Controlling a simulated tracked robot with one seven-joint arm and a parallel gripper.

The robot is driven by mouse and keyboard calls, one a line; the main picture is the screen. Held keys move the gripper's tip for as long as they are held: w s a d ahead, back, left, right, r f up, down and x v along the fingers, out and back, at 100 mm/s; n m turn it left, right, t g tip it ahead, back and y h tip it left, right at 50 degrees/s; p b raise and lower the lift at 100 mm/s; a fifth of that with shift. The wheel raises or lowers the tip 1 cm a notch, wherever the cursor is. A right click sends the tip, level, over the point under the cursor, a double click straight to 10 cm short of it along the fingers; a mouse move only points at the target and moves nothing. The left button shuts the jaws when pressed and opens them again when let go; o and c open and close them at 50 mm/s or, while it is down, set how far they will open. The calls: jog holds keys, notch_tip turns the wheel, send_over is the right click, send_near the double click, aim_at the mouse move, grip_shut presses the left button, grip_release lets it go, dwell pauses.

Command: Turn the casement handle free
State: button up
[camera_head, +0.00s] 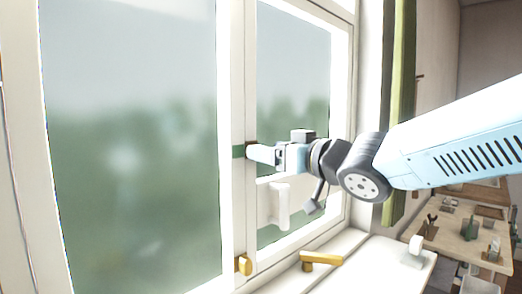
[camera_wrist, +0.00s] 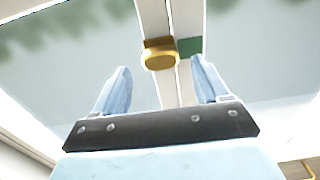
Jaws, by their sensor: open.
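A brass knob-like fitting (camera_wrist: 160,56) sits on the white window frame, beside a green patch (camera_wrist: 189,46), in the wrist view. My gripper (camera_wrist: 160,63) is open, with one pale blue finger to each side of this fitting in the picture. Whether the fitting is between the fingertips or just beyond them I cannot tell. In the head view my gripper (camera_head: 258,153) is at the frame's middle post, next to the green strip (camera_head: 238,152), and hides most of the fitting. A white handle-shaped piece (camera_head: 281,205) stands lower on the frame.
A small brass catch (camera_head: 243,264) is low on the post. A brass bar (camera_head: 320,261) lies on the white sill (camera_head: 375,268). A green curtain (camera_head: 401,75) hangs to the right. A workbench (camera_head: 455,240) with small tools stands at the far right.

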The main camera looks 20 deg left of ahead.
jog(key=shift+x, duration=1.5)
jog(key=shift+d, duration=0.1)
jog(key=c, duration=1.1)
